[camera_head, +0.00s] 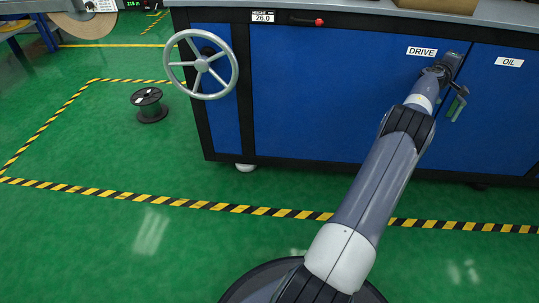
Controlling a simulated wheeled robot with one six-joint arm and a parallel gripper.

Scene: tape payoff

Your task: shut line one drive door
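The drive door (320,90) is the wide blue panel under the DRIVE label (421,51) on the front of the machine cabinet. It looks flush with the dark frame at its left edge and along the bottom. Its right edge, beside the oil door (505,110), is partly covered by my arm. My gripper (457,106) is at this right edge, below and to the right of the label. It is small and dark here, and its finger gap is unclear. I cannot tell whether it touches the door, and no door handle shows clearly.
A grey handwheel (201,65) sticks out at the cabinet's left end. A red-tipped lever (319,22) is above the door. A black spool (149,104) stands on the green floor to the left. Yellow-black tape (180,201) crosses the open floor before the cabinet.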

